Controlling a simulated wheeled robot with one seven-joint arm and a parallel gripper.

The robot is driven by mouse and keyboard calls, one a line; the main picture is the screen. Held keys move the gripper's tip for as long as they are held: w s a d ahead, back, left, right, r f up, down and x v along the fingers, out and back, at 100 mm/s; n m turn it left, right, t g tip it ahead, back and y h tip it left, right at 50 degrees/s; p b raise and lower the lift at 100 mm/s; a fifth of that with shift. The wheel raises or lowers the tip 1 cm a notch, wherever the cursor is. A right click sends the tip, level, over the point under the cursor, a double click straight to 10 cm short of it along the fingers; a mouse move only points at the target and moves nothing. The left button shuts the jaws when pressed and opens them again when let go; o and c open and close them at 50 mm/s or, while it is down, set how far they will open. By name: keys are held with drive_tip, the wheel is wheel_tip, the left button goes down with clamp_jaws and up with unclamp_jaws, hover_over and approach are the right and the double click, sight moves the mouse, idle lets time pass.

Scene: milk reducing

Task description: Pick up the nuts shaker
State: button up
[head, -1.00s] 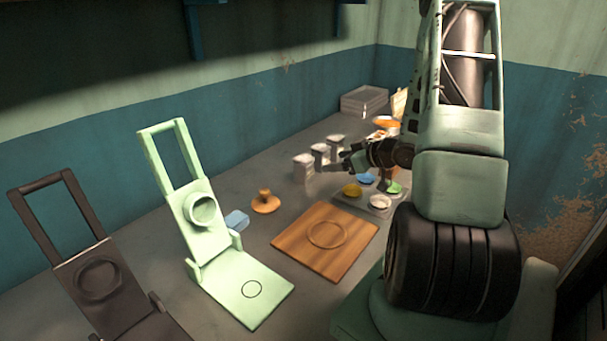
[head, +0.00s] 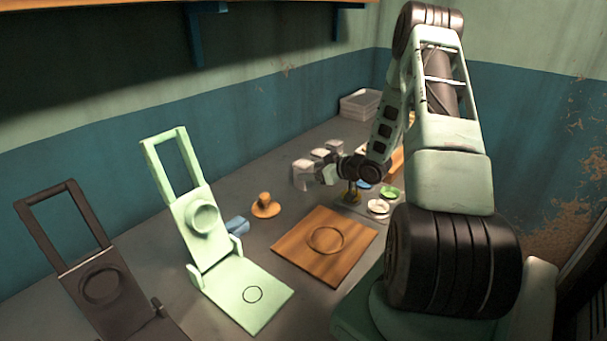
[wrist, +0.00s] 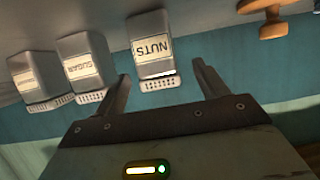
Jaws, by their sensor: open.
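The nuts shaker (wrist: 153,48) is a pale box-shaped shaker with a holed cap and a "NUTS" label, upside down in the wrist view. In the head view it appears to be the nearest shaker (head: 302,174) of a row of three. My gripper (wrist: 160,72) is open and empty, with the shaker's cap end showing between its two fingers. I cannot tell how deep the fingers reach around it. In the head view my gripper (head: 328,174) is just right of the shaker, and the shaker stands upright on the counter.
The sugar shaker (wrist: 84,62) and another labelled shaker (wrist: 38,78) stand close beside it. An orange knobbed object (head: 265,206), a wooden board (head: 300,258) and a green hinged press (head: 225,270) lie in front. Small coloured dishes (head: 378,207) sit to the right.

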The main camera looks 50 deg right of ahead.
drive_tip(key=p+x, duration=0.1)
drive_tip(key=x, duration=0.4)
drive_tip(key=shift+w+d+p, duration=0.1)
drive_tip(key=shift+p, duration=0.25)
drive_tip(key=c, duration=1.2)
drive_tip(key=shift+o, duration=0.2)
drive_tip(key=shift+r, duration=0.1)
